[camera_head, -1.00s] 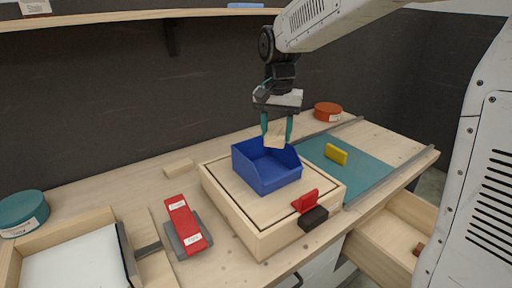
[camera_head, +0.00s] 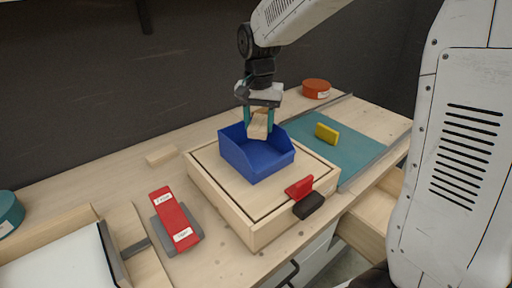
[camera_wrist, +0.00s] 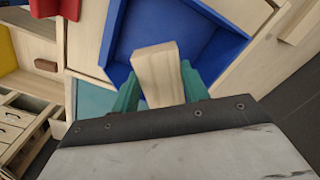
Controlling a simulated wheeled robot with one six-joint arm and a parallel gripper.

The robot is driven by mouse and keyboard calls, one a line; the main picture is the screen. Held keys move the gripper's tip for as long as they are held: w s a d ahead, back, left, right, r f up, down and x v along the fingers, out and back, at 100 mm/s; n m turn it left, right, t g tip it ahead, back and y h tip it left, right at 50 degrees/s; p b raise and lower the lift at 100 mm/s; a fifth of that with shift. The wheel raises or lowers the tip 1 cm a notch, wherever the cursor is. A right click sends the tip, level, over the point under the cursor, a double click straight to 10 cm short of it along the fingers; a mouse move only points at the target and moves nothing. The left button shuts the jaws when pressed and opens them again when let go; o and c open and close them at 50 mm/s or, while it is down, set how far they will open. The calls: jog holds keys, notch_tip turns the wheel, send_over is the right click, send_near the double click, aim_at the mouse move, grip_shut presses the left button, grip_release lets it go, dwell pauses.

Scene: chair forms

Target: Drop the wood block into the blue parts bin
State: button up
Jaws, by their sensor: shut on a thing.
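The wood block (camera_head: 260,125) is a pale tan piece held between the teal fingers of my gripper (camera_head: 259,120). My gripper is shut on it. The blue parts bin (camera_head: 258,164) is open-topped and stands on a light wooden box. In the head view the block hangs over the back part of the bin, near its rim. In the wrist view the block (camera_wrist: 160,75) juts out between the fingers, with the blue bin (camera_wrist: 195,32) beyond it. The block appears to be above the bin floor; the exact height is hard to tell.
The wooden box (camera_head: 238,218) has a red part (camera_head: 299,187) and a black part at its front. A yellow block (camera_head: 327,133) lies on a teal mat (camera_head: 350,145) to the right. A red tool (camera_head: 175,218), a tan block (camera_head: 161,155) and an orange round tin (camera_head: 316,88) are nearby.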

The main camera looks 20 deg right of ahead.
jog(key=shift+f, duration=0.1)
jog(key=o, duration=1.1)
jog(key=shift+c, duration=0.2)
notch_tip(320, 180, up, 8)
jog(key=shift+f, duration=0.1)
jog(key=shift+n, duration=0.3)
jog(key=s+d+f+n, duration=0.1)
jog(key=s+n, duration=0.1)
jog(key=s, duration=0.7)
jog(key=s+d+n+t, duration=0.1)
jog(key=s+n, duration=0.1)
jog(key=s, duration=0.8)
jog(key=s+d+f+n, duration=0.1)
jog(key=s+d+n, duration=0.1)
jog(key=s, duration=0.8)
jog(key=shift+f, duration=0.3)
